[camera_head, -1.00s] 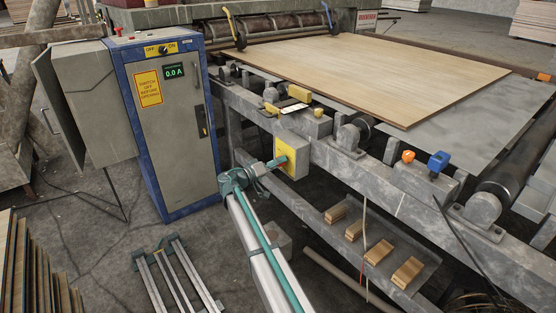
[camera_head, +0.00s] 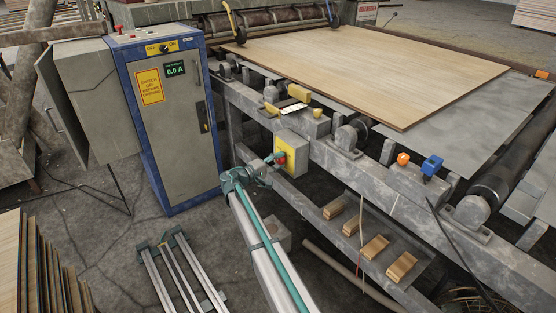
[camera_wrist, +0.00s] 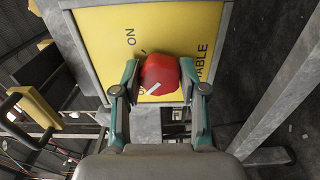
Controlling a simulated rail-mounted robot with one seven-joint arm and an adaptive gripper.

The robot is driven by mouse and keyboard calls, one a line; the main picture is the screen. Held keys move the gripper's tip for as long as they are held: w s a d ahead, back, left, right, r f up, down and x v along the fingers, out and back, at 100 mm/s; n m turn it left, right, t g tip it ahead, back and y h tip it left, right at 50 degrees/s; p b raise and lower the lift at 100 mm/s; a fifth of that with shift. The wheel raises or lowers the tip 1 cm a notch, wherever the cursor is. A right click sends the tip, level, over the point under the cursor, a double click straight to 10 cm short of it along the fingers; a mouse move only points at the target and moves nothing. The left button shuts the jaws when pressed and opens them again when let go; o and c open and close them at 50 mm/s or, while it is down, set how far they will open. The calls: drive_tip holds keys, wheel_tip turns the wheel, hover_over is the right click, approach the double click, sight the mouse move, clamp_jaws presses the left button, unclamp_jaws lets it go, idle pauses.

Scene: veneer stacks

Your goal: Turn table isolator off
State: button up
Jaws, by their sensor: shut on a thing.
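The table isolator is a grey box with a yellow face (camera_head: 291,150) on the side of the machine frame. In the wrist view its yellow plate (camera_wrist: 105,40) fills the upper middle, with "ON" and "TABLE" readable and other lettering partly hidden. Its red knob (camera_wrist: 160,70) carries a white mark on its lower front, slanting up to the right. My gripper (camera_wrist: 159,84) is shut on the red knob, one teal finger on each side. In the head view my gripper (camera_head: 274,159) reaches the yellow face from the lower left, with a bit of red showing.
A blue-framed grey cabinet (camera_head: 172,130) with its own OFF/ON switch and a display reading 0.0 A stands left. A veneer sheet (camera_head: 370,70) lies on the machine bed. Wood blocks (camera_head: 373,248) sit on a lower shelf. A metal stand (camera_head: 180,275) is on the floor.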

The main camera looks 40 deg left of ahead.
idle(0.4)
drive_tip(key=o, duration=1.2)
drive_tip(key=shift+c, duration=0.2)
drive_tip(key=v, duration=1.2)
